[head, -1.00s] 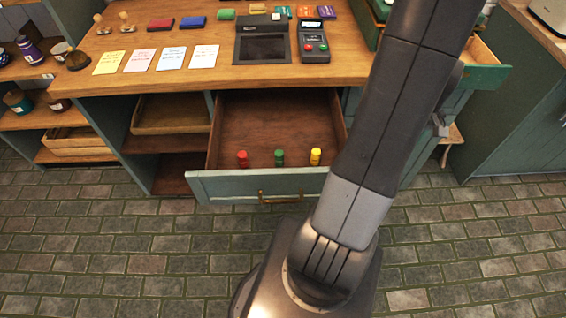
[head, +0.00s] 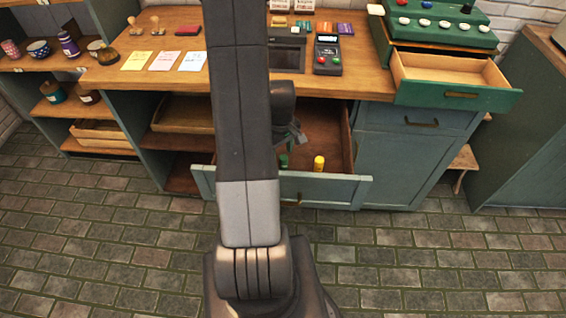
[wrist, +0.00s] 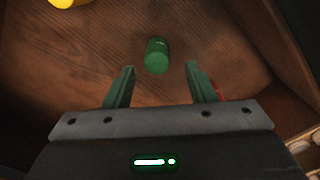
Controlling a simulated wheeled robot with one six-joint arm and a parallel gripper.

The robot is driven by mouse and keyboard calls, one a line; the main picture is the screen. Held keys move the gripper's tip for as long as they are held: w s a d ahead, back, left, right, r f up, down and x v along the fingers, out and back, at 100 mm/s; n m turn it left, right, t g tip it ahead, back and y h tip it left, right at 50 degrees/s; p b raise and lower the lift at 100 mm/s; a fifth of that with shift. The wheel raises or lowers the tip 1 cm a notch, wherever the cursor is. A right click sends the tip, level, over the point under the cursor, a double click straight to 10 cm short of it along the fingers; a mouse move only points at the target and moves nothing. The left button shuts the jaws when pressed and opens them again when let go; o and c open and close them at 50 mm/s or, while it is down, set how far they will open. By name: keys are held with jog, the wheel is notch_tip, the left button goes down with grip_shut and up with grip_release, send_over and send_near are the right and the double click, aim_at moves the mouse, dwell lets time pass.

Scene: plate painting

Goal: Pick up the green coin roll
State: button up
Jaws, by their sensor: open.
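The yellow coin roll (head: 319,163) stands to the right in the head view and shows at the top left of the wrist view (wrist: 68,2).
The red coin roll is hidden behind my arm in the head view; a sliver of red (wrist: 217,90) shows by the right finger in the wrist view. The drawer front (head: 335,187) and side walls bound the space. A card terminal (head: 327,55) stands on the counter above.

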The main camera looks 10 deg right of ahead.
aim_at(284, 157)
jog(key=f, duration=0.4)
jog(key=shift+s+d, duration=0.3)
jog(key=shift+f+p, duration=0.3)
jog(key=shift+f, duration=0.25)
grip_shut()
jog(key=shift+r, duration=0.1)
